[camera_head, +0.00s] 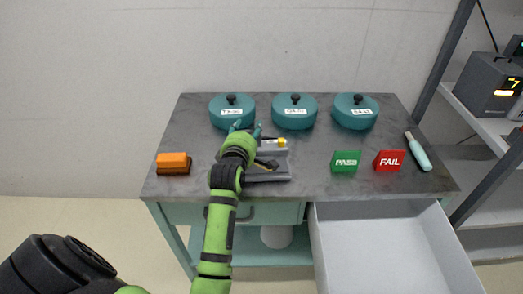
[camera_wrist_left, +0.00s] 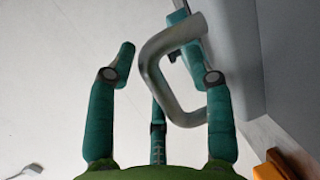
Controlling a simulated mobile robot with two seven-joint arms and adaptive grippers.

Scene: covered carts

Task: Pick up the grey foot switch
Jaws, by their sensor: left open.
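The grey foot switch (camera_head: 268,174) lies on the dark grey tabletop, front of centre, partly hidden by my left arm and gripper. It has a black and yellow part on top. My left gripper (camera_head: 245,130) is over its left side, fingers pointing to the back of the table. In the left wrist view the gripper (camera_wrist_left: 165,65) is open. A thick grey metal loop stands between its fingers, overlapping the right finger and apart from the left one. I cannot tell whether this loop belongs to the foot switch. My right gripper is not in view.
Teal lidded pots (camera_head: 295,112) line the back. An orange block (camera_head: 173,161) sits at left; it also shows in the left wrist view (camera_wrist_left: 270,170). PASS (camera_head: 346,161) and FAIL (camera_head: 389,161) blocks and a teal-handled tool (camera_head: 419,153) are at right. A drawer (camera_head: 385,240) stands open.

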